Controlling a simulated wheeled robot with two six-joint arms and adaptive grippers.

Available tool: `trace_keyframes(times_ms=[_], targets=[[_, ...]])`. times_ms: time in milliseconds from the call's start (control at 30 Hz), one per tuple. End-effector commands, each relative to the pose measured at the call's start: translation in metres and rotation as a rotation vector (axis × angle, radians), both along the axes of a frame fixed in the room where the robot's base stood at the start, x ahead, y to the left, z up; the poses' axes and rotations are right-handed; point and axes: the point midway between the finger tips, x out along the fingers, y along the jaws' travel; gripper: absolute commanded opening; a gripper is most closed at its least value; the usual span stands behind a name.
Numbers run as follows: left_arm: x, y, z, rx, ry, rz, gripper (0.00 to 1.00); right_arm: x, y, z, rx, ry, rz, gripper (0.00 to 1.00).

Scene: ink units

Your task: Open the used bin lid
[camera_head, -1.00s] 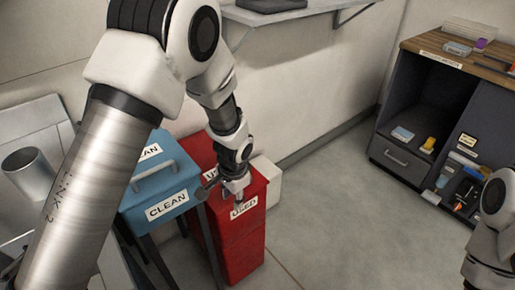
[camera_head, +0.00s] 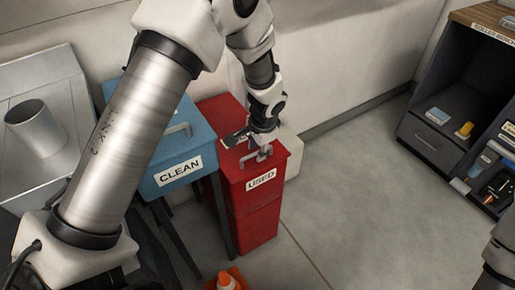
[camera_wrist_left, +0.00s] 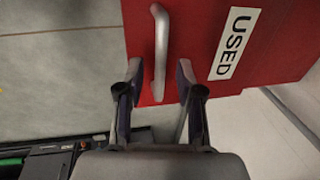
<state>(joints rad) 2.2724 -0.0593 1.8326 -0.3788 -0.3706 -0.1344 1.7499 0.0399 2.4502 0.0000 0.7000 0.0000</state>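The red used bin (camera_head: 256,215) stands beside the blue clean bin, with a white USED label on it. Its red lid (camera_head: 283,160) is shut and has a grey bar handle (camera_head: 247,160). My left gripper (camera_head: 260,153) is at the handle in the head view. In the left wrist view, its two fingers (camera_wrist_left: 157,88) are open, one on each side of the near end of the handle (camera_wrist_left: 160,40), with gaps visible. The USED label (camera_wrist_left: 233,43) lies to the right of the handle there. My right gripper is out of view.
The blue clean bin (camera_head: 170,140) stands close on the left. A metal cylinder (camera_head: 40,128) is on a grey surface at far left. An orange and white object (camera_head: 229,281) is at the bottom edge. A dark shelf unit (camera_head: 440,105) stands right; the floor between is clear.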

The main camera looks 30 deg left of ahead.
Motion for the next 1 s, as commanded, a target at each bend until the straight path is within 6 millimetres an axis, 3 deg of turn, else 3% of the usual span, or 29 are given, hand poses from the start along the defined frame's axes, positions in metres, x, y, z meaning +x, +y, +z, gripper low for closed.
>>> trace_keyframes(times_ms=[33, 100, 467, 667, 1000], targets=[[0.0, 0.0, 0.0, 0.0, 0.0, 0.0, 0.16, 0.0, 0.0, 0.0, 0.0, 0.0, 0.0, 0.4], [0.0, 0.0, 0.0, 0.0, 0.0, 0.0, 0.0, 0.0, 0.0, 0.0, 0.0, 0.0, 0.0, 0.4], [0.003, 0.006, 0.0, 0.0, 0.001, 0.001, 0.0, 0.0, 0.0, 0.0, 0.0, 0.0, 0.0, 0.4], [0.02, 0.035, 0.001, -0.002, -0.001, 0.005, 0.0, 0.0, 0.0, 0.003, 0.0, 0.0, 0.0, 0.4], [0.062, 0.108, 0.003, 0.0, 0.001, 0.005, 0.0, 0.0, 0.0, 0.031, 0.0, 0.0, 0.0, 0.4]])
